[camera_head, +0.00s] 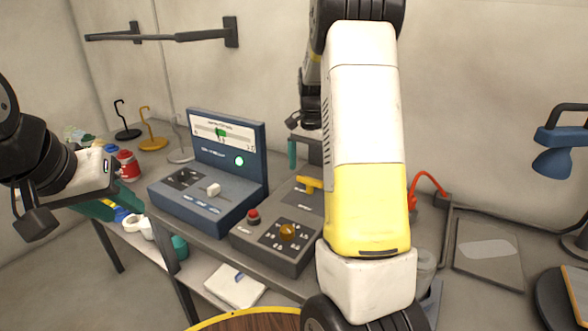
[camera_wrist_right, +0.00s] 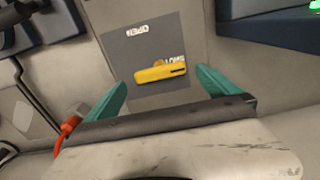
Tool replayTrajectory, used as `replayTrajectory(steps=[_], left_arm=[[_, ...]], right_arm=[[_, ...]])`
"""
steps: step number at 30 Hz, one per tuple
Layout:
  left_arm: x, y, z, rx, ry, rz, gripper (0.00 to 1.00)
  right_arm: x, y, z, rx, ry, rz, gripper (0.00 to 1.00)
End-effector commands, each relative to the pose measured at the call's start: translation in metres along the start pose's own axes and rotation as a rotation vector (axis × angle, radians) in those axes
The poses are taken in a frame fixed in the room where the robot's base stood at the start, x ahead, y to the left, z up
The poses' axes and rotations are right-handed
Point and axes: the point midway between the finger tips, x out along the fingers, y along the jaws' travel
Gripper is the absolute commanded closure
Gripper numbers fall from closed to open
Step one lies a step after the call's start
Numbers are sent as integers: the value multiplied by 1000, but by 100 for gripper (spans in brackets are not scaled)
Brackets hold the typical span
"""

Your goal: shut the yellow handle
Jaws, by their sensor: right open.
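The yellow handle (camera_head: 308,184) lies across a grey panel on the grey control box (camera_head: 272,258) in the head view, partly behind my right arm. In the right wrist view the yellow handle (camera_wrist_right: 160,73) lies ahead of the right gripper (camera_wrist_right: 163,92), in line with the gap between its teal fingers. The fingers are spread and empty, and appear apart from the handle. One panel label reads OPEN; another beside the handle is partly covered. My left gripper (camera_head: 90,180) is at the far left, away from the handle; its finger opening is unclear.
A blue console (camera_head: 228,150) with a slider and green light stands left of the control box. The box also has a red button (camera_head: 253,216) and an amber knob (camera_head: 287,231). A red cable (camera_head: 430,178) runs at the right. A wall rail (camera_head: 180,37) is above.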

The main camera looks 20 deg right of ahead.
Motion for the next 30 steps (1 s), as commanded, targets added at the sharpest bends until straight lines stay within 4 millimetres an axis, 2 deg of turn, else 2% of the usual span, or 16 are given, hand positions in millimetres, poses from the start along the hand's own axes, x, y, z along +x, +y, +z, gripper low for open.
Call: replayTrajectory(steps=[3, 9, 25, 28, 30], left_arm=[[0, 0, 0, 0, 0, 0, 64], [0, 0, 0, 0, 0, 0, 64], [0, 0, 0, 0, 0, 0, 64], [0, 0, 0, 0, 0, 0, 64], [0, 0, 0, 0, 0, 0, 64]], right_arm=[[-23, 0, -1, 0, 3, -2, 0], [-45, 0, 0, -1, 1, 0, 0], [-50, 0, 1, -4, 1, -3, 0], [-60, 3, 10, -31, 5, -30, 0], [-72, 6, 24, -73, 12, -65, 0]])
